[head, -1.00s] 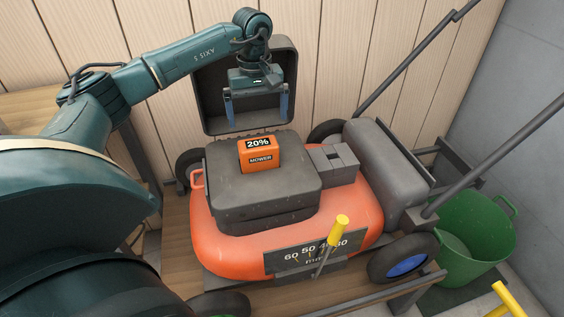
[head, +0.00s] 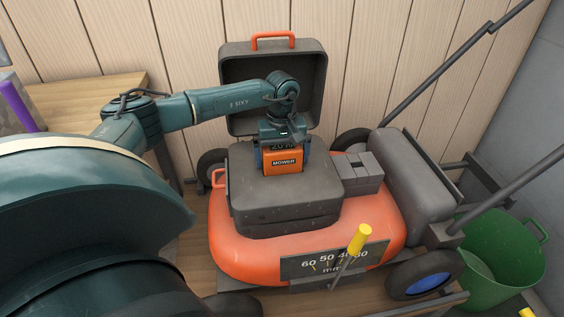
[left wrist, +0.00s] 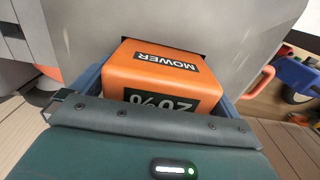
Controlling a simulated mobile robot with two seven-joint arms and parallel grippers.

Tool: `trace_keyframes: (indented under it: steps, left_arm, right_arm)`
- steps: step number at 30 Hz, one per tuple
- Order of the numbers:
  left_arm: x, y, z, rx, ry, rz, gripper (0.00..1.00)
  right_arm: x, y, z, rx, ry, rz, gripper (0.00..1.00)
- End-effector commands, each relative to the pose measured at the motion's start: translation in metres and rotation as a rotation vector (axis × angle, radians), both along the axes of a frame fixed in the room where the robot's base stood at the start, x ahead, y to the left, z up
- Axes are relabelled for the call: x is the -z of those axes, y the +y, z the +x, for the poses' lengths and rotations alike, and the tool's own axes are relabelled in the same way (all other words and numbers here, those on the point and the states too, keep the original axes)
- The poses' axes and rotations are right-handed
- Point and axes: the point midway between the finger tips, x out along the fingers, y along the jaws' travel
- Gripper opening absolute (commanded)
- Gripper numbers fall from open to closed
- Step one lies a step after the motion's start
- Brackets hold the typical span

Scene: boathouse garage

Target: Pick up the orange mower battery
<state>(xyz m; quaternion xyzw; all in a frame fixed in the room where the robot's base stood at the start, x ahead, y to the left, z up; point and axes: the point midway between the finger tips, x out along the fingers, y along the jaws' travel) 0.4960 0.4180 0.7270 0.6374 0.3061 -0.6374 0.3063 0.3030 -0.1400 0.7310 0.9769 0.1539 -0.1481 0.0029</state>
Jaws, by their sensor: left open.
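The orange mower battery (head: 283,162) stands upright in the grey top of the orange mower, with a dark label reading "MOWER" and a "20%" display. In the left wrist view the battery (left wrist: 163,75) fills the space in front of my gripper. My left gripper (head: 283,158) is over the battery from above, with a blue finger on each side of it. In the left wrist view the fingers (left wrist: 160,85) are open around the battery; I cannot tell whether they touch it. The battery's lower end is hidden in the mower. My right gripper is not in view.
The mower's raised lid (head: 318,90), with an orange handle, stands open behind the battery. A yellow-knobbed lever (head: 359,240) rises at the front. A green tub (head: 500,262) is at the right, and a wooden bench (head: 95,92) at the left.

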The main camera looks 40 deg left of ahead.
Motion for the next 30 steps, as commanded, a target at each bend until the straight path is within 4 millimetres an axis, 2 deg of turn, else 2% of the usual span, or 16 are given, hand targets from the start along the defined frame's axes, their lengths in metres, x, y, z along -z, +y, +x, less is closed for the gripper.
trace_keyframes:
  steps: [7,30]
  left_arm:
    - [0.0013,0.0002,-0.0001,0.000,0.000,0.000,0.99]
    - [0.0006,0.0003,-0.0001,-0.001,0.000,0.000,0.36]
  right_arm:
    - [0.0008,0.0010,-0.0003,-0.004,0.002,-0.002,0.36]
    - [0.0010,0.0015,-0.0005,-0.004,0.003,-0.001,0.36]
